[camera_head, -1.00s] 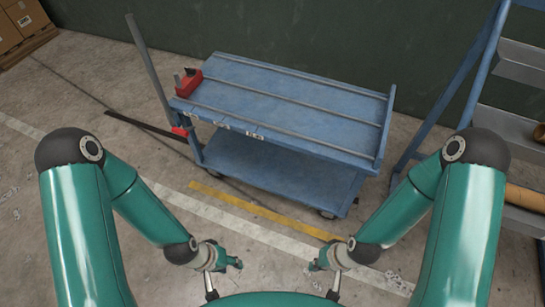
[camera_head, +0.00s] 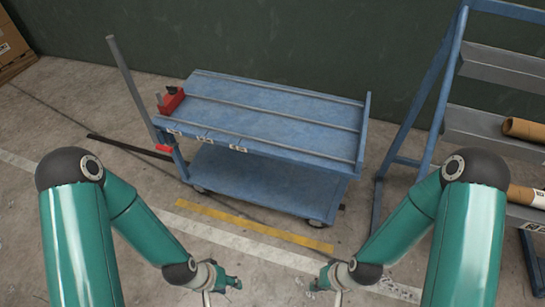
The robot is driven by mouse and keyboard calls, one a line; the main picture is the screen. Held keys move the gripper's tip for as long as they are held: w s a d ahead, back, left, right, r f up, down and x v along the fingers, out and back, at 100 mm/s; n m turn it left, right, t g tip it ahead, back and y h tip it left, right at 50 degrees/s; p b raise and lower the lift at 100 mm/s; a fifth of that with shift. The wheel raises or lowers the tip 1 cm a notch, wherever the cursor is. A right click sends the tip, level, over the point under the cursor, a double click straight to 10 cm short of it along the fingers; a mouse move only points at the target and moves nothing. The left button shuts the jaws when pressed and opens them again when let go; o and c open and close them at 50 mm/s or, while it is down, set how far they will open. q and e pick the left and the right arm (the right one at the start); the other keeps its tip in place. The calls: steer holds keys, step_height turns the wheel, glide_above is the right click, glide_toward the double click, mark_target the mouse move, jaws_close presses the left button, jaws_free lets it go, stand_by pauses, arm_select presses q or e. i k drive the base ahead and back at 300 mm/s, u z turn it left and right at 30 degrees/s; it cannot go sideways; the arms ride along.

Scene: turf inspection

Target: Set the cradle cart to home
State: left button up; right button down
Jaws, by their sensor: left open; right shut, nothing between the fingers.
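A blue two-deck cart (camera_head: 265,118) stands on the floor in front of the green wall, with rails running along its upper deck. A red block-like part (camera_head: 172,101) with a dark piece on it sits at the deck's left end, beside a tall grey post (camera_head: 130,88). Several small white labels are along the deck's front edge, too small to read. A smaller red piece (camera_head: 163,148) shows low at the left corner. My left gripper (camera_head: 236,284) is open and empty, low in front of the cart. My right gripper (camera_head: 316,285) is shut and empty, apart from the cart.
A blue rack (camera_head: 430,105) with grey shelves holding brown tubes (camera_head: 524,130) stands at the right, close to the cart. Cardboard boxes (camera_head: 12,45) are at the far left. A yellow floor strip (camera_head: 250,224) and a white line cross the clear floor before the cart.

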mark_target(288, 149)
steer(key=z, duration=0.05)
steer(key=i, duration=0.8)
steer(key=u, duration=0.2)
steer(key=k, duration=0.9)
steer(key=z, duration=0.05)
steer(key=i, duration=0.9)
steer(key=z, duration=0.8)
